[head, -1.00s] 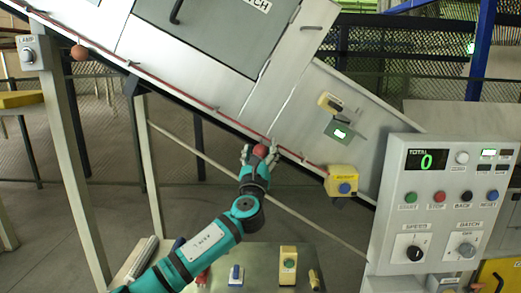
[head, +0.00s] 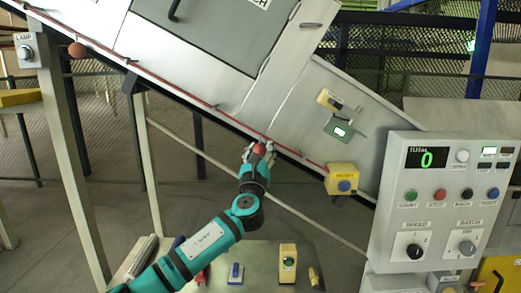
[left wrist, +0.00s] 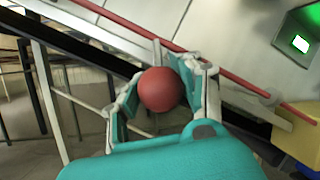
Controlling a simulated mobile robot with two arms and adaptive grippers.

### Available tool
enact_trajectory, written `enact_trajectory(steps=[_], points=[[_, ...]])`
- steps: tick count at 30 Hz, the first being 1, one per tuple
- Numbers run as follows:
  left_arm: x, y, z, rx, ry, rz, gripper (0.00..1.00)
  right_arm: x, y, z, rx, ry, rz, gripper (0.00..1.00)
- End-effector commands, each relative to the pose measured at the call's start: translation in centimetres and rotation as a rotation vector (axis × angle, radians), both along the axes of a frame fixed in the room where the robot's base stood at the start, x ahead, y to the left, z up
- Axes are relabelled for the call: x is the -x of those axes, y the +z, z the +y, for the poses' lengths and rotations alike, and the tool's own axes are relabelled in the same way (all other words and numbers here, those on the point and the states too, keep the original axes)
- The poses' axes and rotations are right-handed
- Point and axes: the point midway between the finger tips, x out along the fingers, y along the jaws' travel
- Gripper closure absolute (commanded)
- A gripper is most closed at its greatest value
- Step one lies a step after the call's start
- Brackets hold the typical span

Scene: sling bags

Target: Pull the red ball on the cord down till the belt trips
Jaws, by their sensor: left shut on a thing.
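The red ball (head: 259,149) hangs at the lower edge of the sloped conveyor, by the red cord (head: 205,104) that runs along that edge. My left gripper (head: 258,152) is shut on the ball. In the left wrist view the ball (left wrist: 161,89) sits between the two fingers of the gripper (left wrist: 160,92), and the cord (left wrist: 235,78) passes just behind and above it. A second, brownish-red ball (head: 77,51) is on the cord at the upper left. My right gripper is in neither view.
A yellow switch box (head: 341,180) is at the cord's lower right end. A control panel (head: 425,210) with a green "0" display stands at the right. A low table (head: 262,262) with small button boxes is below my arm. A grey post (head: 68,150) stands left.

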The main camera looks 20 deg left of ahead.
Motion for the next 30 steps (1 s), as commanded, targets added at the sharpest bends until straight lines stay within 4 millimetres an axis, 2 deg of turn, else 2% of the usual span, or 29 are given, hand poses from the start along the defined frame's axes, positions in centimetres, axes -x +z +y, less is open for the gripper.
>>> enact_trajectory(steps=[5,13,22,23,30], points=[[0.0,-0.6,-0.1,0.0,0.0,0.002,1.0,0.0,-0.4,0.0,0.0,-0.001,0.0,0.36],[0.0,-4.4,-0.1,0.0,0.0,0.002,1.0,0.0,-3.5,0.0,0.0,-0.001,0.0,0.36],[0.0,-4.3,-0.1,0.0,-0.001,0.003,1.0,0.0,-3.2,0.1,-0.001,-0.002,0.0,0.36],[0.0,-4.3,-0.1,0.0,-0.001,0.003,0.66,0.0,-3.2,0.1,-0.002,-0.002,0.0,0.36],[0.0,-4.3,-0.1,0.0,0.0,0.002,0.36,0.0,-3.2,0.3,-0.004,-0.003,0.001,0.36]])
